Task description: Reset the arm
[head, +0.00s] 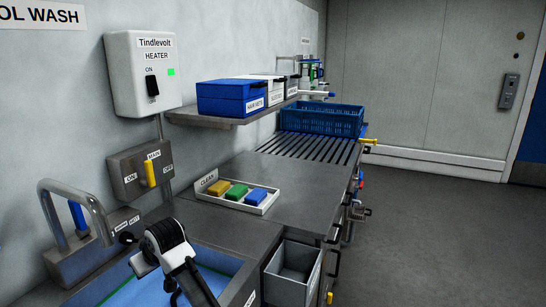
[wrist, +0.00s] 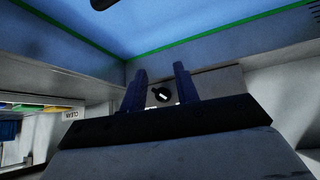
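My gripper (wrist: 160,69) shows in the wrist view with its two dark blue fingers apart. Nothing is visibly clamped between them. A small dark round part (wrist: 161,95) shows in the gap, beyond or between the fingers; I cannot tell what it belongs to. In the head view my black and white arm is at the lower left, over the blue-lined sink basin (head: 205,281) and to the right of the tap (head: 70,215). The fingertips cannot be made out in that view.
A white tray (head: 264,209) labelled CLEAN holds yellow, green and blue blocks. A main switch (head: 126,172) and heater box (head: 131,75) hang on the wall. A shelf (head: 215,119) carries boxes. A blue crate (head: 322,122) stands at the back.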

